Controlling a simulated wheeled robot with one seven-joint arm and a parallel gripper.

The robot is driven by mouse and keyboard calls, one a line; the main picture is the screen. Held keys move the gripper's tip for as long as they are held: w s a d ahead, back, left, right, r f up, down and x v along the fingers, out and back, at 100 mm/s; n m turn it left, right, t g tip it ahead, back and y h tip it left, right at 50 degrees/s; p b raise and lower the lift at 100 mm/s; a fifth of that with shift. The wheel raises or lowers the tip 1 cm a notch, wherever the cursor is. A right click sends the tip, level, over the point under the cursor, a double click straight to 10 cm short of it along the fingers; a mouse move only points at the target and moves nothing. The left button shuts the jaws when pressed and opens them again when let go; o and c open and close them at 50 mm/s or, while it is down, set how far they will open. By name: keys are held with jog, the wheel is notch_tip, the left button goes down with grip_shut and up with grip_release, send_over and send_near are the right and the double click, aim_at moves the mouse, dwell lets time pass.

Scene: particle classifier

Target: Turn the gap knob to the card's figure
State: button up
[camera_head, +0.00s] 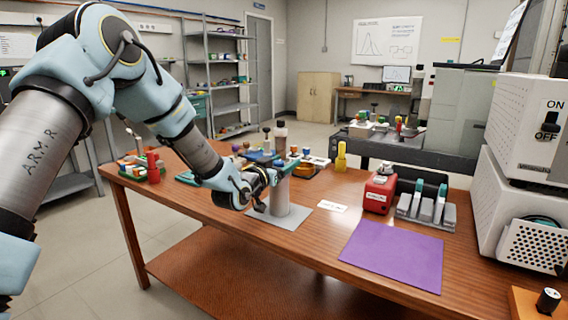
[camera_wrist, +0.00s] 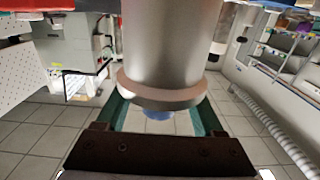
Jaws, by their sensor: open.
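A grey cylinder (camera_head: 281,197) stands upright on a light grey plate (camera_head: 298,216) near the table's front edge. A blue knob (camera_head: 278,163) is at its top. In the wrist view the cylinder (camera_wrist: 163,45) with its wider flange fills the middle, and a bit of blue knob (camera_wrist: 158,115) shows past the flange. My gripper (camera_head: 265,182) is at the cylinder's upper left. In the wrist view its teal fingers (camera_wrist: 162,109) are open, one on each side of the blue part; contact cannot be told. A small white card (camera_head: 332,207) lies right of the plate; its figure is too small to read.
A purple mat (camera_head: 391,256) lies front right. Behind it are a red box (camera_head: 379,194) and a grey rack (camera_head: 427,212) with tubes. A yellow bottle (camera_head: 341,157) and several small items stand behind the cylinder. A white machine (camera_head: 520,185) bounds the right side.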

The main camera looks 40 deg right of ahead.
jog(key=b+v, duration=0.2)
jog(key=v, duration=0.9)
dwell(0.3)
